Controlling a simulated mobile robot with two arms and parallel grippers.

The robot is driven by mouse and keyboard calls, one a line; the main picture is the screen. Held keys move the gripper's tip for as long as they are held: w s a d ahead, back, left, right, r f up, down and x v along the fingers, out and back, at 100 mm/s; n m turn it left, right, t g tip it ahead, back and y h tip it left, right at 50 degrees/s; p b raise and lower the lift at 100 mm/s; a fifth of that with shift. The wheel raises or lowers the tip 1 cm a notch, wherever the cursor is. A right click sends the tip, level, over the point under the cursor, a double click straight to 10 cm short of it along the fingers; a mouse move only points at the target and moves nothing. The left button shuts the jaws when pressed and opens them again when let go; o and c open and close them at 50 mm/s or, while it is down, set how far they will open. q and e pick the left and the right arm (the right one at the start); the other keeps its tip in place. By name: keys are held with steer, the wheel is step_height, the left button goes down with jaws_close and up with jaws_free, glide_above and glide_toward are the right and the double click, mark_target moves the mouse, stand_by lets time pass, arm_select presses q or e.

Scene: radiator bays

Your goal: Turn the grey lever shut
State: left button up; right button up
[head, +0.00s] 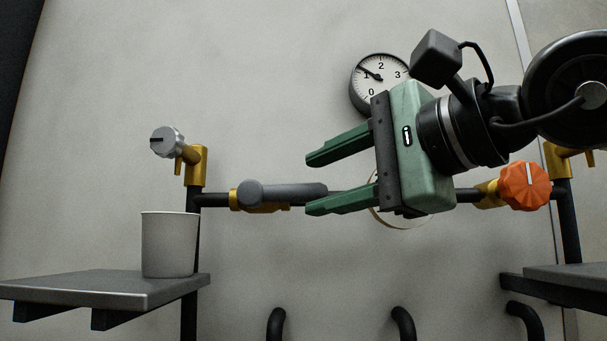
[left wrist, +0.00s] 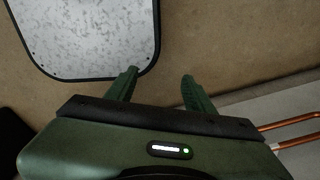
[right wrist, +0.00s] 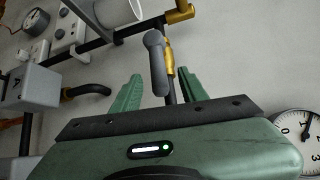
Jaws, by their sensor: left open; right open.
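The grey lever (head: 295,192) sits on a brass valve body (head: 262,206) on a dark horizontal pipe and lies in line with the pipe. Its rounded end is at the left and its bar runs right. My right gripper (head: 308,184) comes in from the right, open, with one finger above the bar and one below. In the right wrist view the lever (right wrist: 158,68) reaches between the open fingers (right wrist: 158,82), with a gap visible on each side. My left gripper (left wrist: 160,75) is open and empty; it shows only in the left wrist view.
A white cup (head: 168,247) stands on the left shelf (head: 60,285). A silver knob (head: 168,141) is above it. An orange knob (head: 525,187) is right of my right gripper. A dial gauge (head: 366,92) is partly hidden behind it. A speckled panel (left wrist: 90,35) lies before my left gripper.

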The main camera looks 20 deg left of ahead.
mark_target(307, 189)
steer(key=x, duration=0.4)
steer(key=shift+w+p, duration=0.1)
steer(key=shift+p, duration=0.3)
steer(key=shift+x, duration=0.95)
steer(key=shift+w+a+f, duration=0.1)
steer(key=shift+a+f, duration=0.15)
steer(key=shift+d+r, duration=0.1)
steer(key=shift+d, duration=0.2)
steer(key=shift+s+d, duration=0.3)
steer(key=shift+s, duration=0.05)
steer(key=shift+c, duration=1.2)
steer(key=shift+d, duration=0.1)
jaws_close()
arm_select(q)
steer(key=shift+w+a+r, duration=0.2)
steer(key=shift+a+r, duration=0.4)
steer(key=shift+a, duration=0.15)
steer(key=shift+w+a, duration=0.1)
